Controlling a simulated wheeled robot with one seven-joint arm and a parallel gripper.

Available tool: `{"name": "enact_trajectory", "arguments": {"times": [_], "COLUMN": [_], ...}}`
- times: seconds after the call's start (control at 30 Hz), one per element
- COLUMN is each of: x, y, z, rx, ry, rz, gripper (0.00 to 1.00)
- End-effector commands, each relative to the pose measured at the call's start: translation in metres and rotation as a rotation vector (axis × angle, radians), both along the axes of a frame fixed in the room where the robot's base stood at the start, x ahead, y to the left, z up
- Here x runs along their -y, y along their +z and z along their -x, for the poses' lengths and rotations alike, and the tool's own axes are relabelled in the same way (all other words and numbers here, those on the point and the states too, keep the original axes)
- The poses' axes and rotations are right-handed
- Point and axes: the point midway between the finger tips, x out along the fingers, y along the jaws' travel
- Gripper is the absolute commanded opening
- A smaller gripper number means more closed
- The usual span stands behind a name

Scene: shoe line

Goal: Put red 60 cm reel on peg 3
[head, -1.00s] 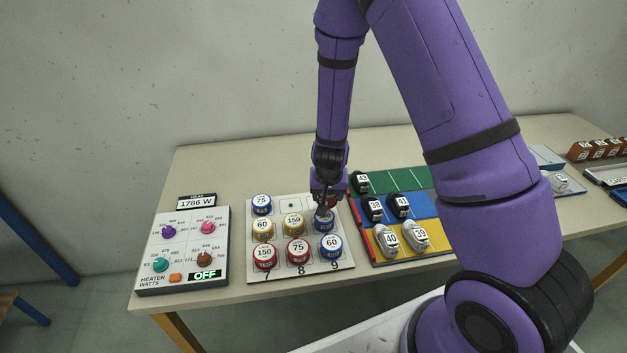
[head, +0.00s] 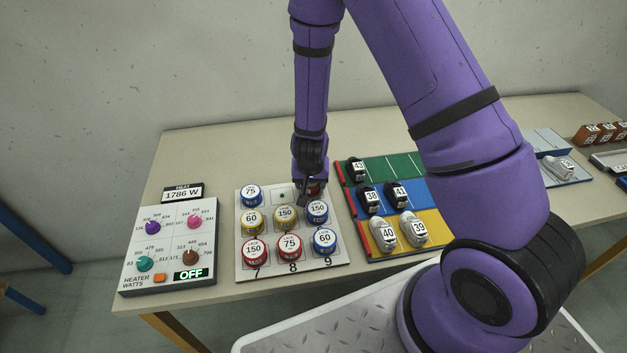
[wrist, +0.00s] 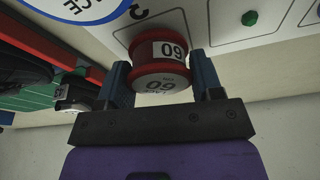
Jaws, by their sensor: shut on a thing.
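The red 60 reel (wrist: 160,62) sits between the two fingers of my gripper (wrist: 162,84) in the wrist view, and the gripper is shut on it. It is at the cell with the printed 3, at the back right of the white peg board (head: 264,267). In the head view my gripper (head: 311,194) hides most of the red reel. Peg 3 is hidden, so I cannot tell whether the reel is around it or just above it. Peg 2 (wrist: 249,18) is a bare green peg beside it.
The board's other cells hold reels, including a blue 150 reel (head: 317,210) just in front of my gripper and a blue 75 reel (head: 251,195) at the back left. A shoe rack (head: 361,237) stands close on the right; a heater panel (head: 168,277) is on the left.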

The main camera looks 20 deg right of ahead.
Motion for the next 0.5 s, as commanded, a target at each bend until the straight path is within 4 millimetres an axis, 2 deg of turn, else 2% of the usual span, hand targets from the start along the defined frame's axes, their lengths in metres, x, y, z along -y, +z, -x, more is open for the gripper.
{"name": "enact_trajectory", "arguments": {"times": [0.47,0.5], "x": [0.0,0.0], "y": [-0.01,-0.011], "z": [0.0,0.0], "rx": [-0.001,0.0], "ry": [-0.001,0.0], "rz": [-0.001,0.0], "gripper": [0.36,0.62]}}
